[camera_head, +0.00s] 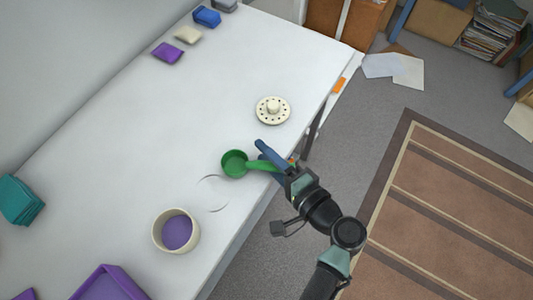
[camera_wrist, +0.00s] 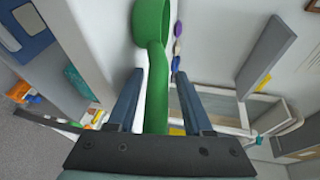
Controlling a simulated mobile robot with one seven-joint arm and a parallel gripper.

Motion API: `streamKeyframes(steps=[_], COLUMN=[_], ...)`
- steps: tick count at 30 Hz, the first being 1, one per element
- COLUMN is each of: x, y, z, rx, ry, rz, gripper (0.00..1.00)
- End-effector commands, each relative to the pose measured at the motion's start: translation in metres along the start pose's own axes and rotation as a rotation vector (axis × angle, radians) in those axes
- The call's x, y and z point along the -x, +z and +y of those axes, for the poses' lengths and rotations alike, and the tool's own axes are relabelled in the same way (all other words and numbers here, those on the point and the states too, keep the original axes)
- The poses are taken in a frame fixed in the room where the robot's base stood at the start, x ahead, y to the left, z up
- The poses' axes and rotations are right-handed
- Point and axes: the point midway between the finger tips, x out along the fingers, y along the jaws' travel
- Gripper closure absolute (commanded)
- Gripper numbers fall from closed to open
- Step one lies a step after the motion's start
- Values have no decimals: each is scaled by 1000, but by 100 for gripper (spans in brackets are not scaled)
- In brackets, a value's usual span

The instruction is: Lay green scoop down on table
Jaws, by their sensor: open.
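The green scoop (camera_head: 234,162) is at the right-hand edge of the white table (camera_head: 215,110), its round cup over the tabletop and its handle pointing right toward my gripper. My gripper (camera_head: 266,160) is open at the table edge, its blue fingers on either side of the handle. In the wrist view my gripper (camera_wrist: 155,95) has the handle of the green scoop (camera_wrist: 157,80) between its spread fingers, with a gap on each side. Whether the cup rests fully on the table is hard to tell.
A cream bowl with purple contents (camera_head: 176,231) stands nearer on the table. A cream disc with a knob (camera_head: 272,110) lies farther back. Teal (camera_head: 20,201), purple (camera_head: 167,53) and blue (camera_head: 207,17) items line the left and far sides. The table's middle is clear.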

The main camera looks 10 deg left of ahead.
Motion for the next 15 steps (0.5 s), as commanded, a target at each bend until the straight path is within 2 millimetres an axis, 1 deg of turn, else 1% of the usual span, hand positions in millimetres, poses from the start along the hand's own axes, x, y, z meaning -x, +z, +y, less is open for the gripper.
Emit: streamKeyframes(steps=[1, 11, 14, 15], x=[0, 1, 7, 11], y=[0, 1, 0, 0], z=[5, 7, 7, 7], rx=[-5, -7, -8, -9], ry=[9, 13, 13, 13], rz=[1, 2, 4, 4], gripper=[39, 39, 39, 39])
